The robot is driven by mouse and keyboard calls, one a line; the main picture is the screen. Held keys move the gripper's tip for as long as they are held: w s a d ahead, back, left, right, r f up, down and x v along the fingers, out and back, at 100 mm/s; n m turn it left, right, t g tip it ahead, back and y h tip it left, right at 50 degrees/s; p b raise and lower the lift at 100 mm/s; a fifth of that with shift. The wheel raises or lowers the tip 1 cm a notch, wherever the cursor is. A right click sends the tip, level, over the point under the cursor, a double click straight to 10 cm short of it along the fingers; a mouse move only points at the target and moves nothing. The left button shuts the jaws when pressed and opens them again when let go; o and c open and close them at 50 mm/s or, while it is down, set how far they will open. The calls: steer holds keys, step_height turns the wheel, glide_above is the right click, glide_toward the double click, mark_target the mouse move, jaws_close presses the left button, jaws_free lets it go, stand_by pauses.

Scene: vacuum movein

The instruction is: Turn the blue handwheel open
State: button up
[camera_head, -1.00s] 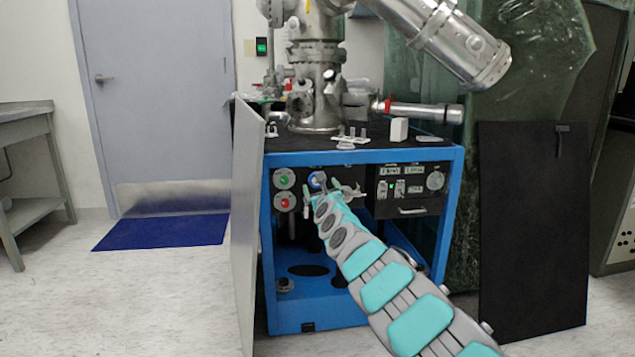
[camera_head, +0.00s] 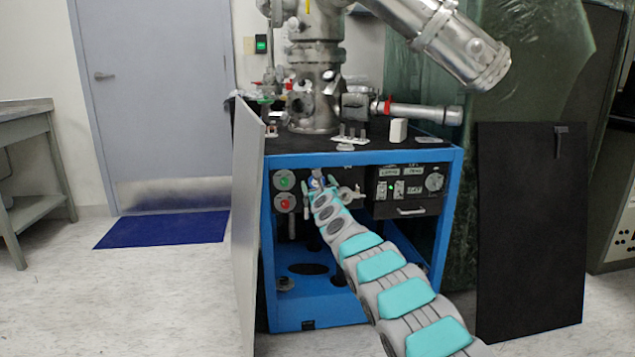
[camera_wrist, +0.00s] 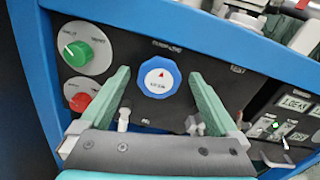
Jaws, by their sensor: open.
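The blue handwheel (camera_wrist: 158,77) is a scalloped blue ring with a white face and a small red mark, set on a black panel. In the wrist view it sits beyond and between the two green fingertips of my gripper (camera_wrist: 158,85). The fingers are spread wide, one on each side, and do not visibly touch it. In the head view my gripper (camera_head: 321,184) is in front of the panel at the cart's upper left. It hides most of the handwheel there; a bit of blue (camera_head: 316,181) shows.
A green knob (camera_wrist: 76,53) and a red knob (camera_wrist: 78,101) lie just left of the handwheel. A panel with switches and displays (camera_head: 408,185) is to the right. The blue cart frame (camera_head: 360,158) surrounds the panel. A grey door panel (camera_head: 247,225) stands open at left.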

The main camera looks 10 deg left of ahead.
steer(key=shift+c, duration=0.4)
steer(key=c, duration=1.3)
steer(key=shift+a, duration=0.1)
